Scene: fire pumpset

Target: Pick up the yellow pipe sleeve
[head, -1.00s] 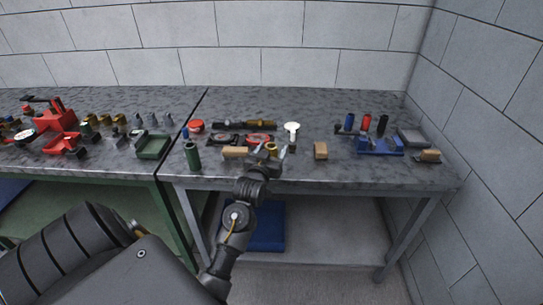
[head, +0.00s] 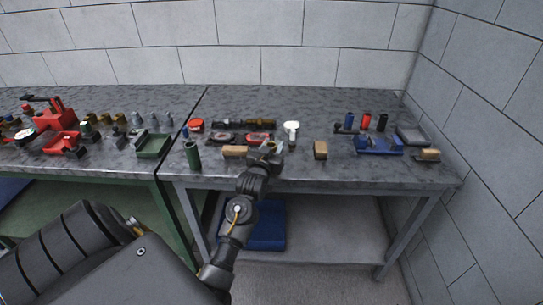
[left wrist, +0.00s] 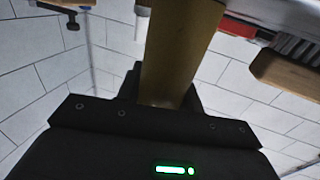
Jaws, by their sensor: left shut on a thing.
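The yellow pipe sleeve (left wrist: 180,55) is a dull yellow-brown tube that fills the middle of the left wrist view. My left gripper (head: 265,150) is shut on it at the front of the right-hand table. In the left wrist view the sleeve rises from between the dark jaws of my gripper, and its far end runs out of the picture. In the head view the gripper mostly hides the sleeve, and I cannot tell whether it touches the tabletop. My right gripper is not in view.
A dark green cylinder (head: 192,155) and a wooden-topped brush (head: 234,152) stand left of the gripper. A tan block (head: 320,150) is to the right, a white-topped part (head: 291,130) behind. A blue holder (head: 379,145) sits farther right. The table front near the tan block is clear.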

